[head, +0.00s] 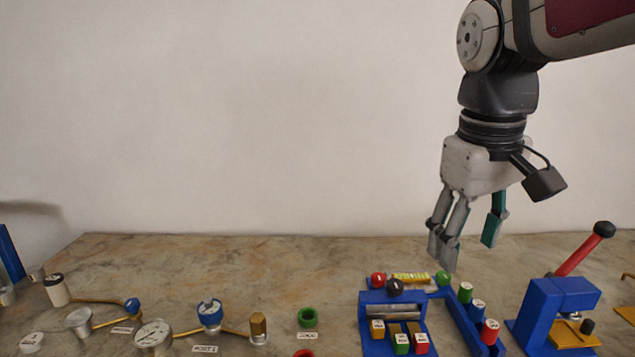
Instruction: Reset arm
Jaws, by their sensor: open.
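My gripper (467,246) hangs from my arm at the right of the head view, fingers pointing down. Its fingers are spread apart and nothing is between them. It is above the back of the table, over or behind a blue rack. From this one view I cannot tell its exact height or depth.
The blue rack (366,329) holds several colored, labeled caps. To its right stands a blue press (541,312) with a red lever (578,257). Gauges and brass fittings, including a blue-topped one (210,312), are at left. A green ring (308,318) lies between. The table's back left (200,262) is clear.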

